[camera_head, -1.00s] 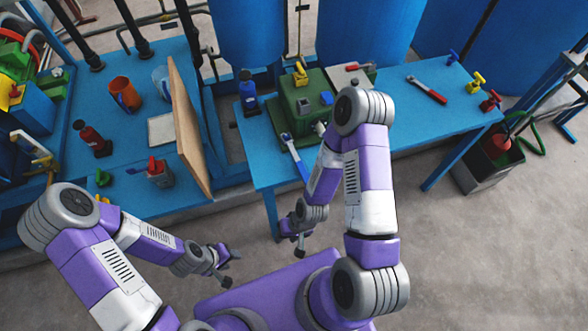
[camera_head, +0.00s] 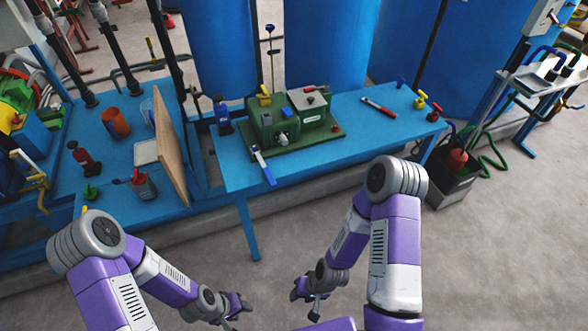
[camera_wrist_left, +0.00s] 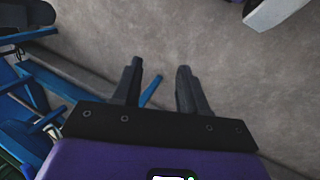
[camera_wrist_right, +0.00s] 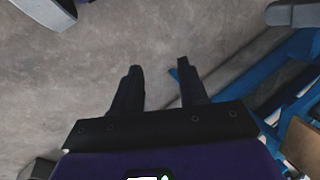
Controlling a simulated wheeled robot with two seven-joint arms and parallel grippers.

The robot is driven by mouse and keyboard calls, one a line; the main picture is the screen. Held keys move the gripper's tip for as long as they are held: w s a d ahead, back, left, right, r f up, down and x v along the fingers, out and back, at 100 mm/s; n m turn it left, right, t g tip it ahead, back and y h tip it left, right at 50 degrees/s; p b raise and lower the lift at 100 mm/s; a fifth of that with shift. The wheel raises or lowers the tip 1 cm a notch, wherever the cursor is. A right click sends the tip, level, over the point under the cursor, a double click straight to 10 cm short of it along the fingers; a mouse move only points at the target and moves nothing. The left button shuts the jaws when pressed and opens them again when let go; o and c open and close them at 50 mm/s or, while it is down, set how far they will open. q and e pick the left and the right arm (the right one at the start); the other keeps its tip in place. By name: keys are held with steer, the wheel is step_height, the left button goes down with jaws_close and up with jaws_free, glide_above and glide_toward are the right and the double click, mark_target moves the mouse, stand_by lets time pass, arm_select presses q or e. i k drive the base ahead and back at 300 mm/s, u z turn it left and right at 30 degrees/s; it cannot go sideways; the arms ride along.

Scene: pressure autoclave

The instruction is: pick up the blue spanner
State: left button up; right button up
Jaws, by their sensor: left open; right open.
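The blue spanner (camera_head: 264,168) has a blue handle and a silver head. It lies on the blue table (camera_head: 345,142) at its near left edge, beside the green machine, with the handle end reaching the front edge. My left gripper (camera_head: 240,306) is open and empty, low in front of the tables; its fingers show in the left wrist view (camera_wrist_left: 159,85). My right gripper (camera_head: 303,293) is open and empty, also below and in front of the table; its fingers show in the right wrist view (camera_wrist_right: 161,85). Both grippers are well apart from the spanner.
The green machine (camera_head: 290,122) stands behind the spanner, with a blue bottle (camera_head: 222,115) to its left. A red-handled tool (camera_head: 379,107) and small valves (camera_head: 420,102) lie to the right. A wooden board (camera_head: 171,150) stands upright on the left bench. Floor in front is clear.

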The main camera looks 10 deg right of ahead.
mark_target(270, 178)
steer(key=z, duration=0.8)
steer(key=i, duration=0.55)
